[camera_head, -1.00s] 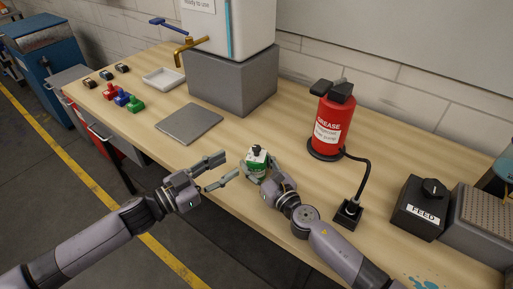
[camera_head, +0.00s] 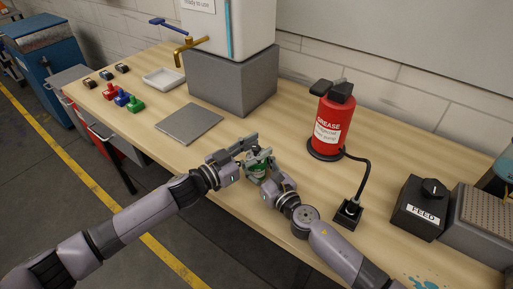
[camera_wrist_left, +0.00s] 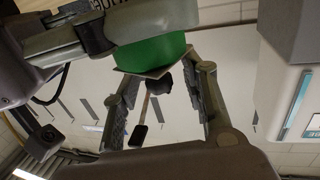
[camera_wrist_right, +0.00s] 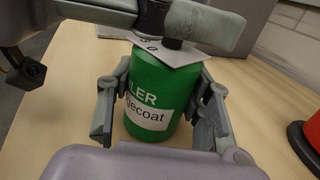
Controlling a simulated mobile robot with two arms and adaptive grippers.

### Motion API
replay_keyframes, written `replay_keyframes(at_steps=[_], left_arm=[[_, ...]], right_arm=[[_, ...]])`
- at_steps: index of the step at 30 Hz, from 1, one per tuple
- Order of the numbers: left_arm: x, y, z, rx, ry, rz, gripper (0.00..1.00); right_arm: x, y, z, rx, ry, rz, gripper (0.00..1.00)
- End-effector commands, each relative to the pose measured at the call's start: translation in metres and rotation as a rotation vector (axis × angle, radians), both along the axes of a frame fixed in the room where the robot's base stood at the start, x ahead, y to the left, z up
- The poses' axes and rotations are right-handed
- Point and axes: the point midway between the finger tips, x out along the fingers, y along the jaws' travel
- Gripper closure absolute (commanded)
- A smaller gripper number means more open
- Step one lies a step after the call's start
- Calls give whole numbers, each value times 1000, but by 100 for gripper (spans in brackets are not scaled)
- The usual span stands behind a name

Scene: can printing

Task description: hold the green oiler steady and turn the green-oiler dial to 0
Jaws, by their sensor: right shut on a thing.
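The green oiler (camera_wrist_right: 155,95), a green can with a white label, stands upright on the bench. My right gripper (camera_head: 262,180) is shut on its body, one finger on each side in the right wrist view. A light plate with printed marks tops the can. The black dial (camera_wrist_right: 153,16) stands on this plate. My left gripper (camera_head: 260,151) is over the top of the oiler. Its fingers are apart, on either side of the dial (camera_wrist_left: 162,84) in the left wrist view. Contact with the dial and the dial's setting cannot be made out.
A red grease pump (camera_head: 332,125) stands behind to the right, its black hose running to a small black block (camera_head: 348,213). A black FEED box (camera_head: 419,208) is at the right. A grey plate (camera_head: 189,123) lies to the left. The bench front edge is close to both arms.

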Motion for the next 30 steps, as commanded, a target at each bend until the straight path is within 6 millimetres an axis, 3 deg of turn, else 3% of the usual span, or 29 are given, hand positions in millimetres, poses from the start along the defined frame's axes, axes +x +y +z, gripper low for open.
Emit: replay_keyframes(at_steps=[7, 24, 30], left_arm=[[0, -1, 0, 0, 0, 0, 61], [0, 0, 0, -1, 1, 0, 99], [0, 0, -1, -1, 1, 0, 100]], right_arm=[[0, -1, -1, -1, 1, -2, 93], [0, -1, 0, -1, 0, -2, 93], [1, -1, 0, -1, 0, -2, 93]])
